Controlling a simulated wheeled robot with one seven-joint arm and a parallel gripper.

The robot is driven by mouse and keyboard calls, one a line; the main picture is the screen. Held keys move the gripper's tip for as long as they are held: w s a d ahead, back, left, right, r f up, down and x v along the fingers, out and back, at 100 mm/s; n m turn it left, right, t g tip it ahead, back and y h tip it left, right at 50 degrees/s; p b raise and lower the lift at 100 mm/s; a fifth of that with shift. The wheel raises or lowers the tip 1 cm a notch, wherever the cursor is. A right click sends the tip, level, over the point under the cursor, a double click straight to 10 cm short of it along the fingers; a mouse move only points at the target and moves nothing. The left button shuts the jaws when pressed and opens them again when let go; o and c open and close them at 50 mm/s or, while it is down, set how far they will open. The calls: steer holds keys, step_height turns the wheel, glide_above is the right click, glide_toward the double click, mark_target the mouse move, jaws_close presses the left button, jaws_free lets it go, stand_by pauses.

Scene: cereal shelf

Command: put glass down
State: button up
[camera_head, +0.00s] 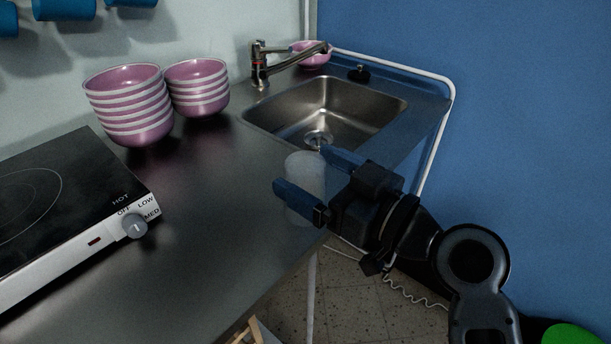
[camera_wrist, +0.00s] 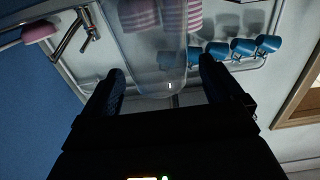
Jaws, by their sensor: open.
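The glass (camera_head: 301,176) is clear and pale. In the head view it stands upright at the counter's front edge, just in front of the sink. My gripper (camera_head: 306,171) is open, with one blue finger on each side of the glass. The wrist view also shows the glass (camera_wrist: 156,60) between the two spread fingers (camera_wrist: 162,88). I cannot tell whether either finger touches it. Part of the glass is hidden behind the near finger.
The metal counter (camera_head: 225,220) is clear left of the glass. A sink (camera_head: 330,100) with a tap (camera_head: 275,62) lies behind it. Stacked pink bowls (camera_head: 128,105) and a hotplate (camera_head: 65,210) stand to the left. A blue wall (camera_head: 530,130) bounds the right.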

steer(key=shift+w+a, duration=0.15)
steer(key=c, duration=1.2)
steer(key=shift+c, duration=0.6)
steer(key=shift+r, duration=0.15)
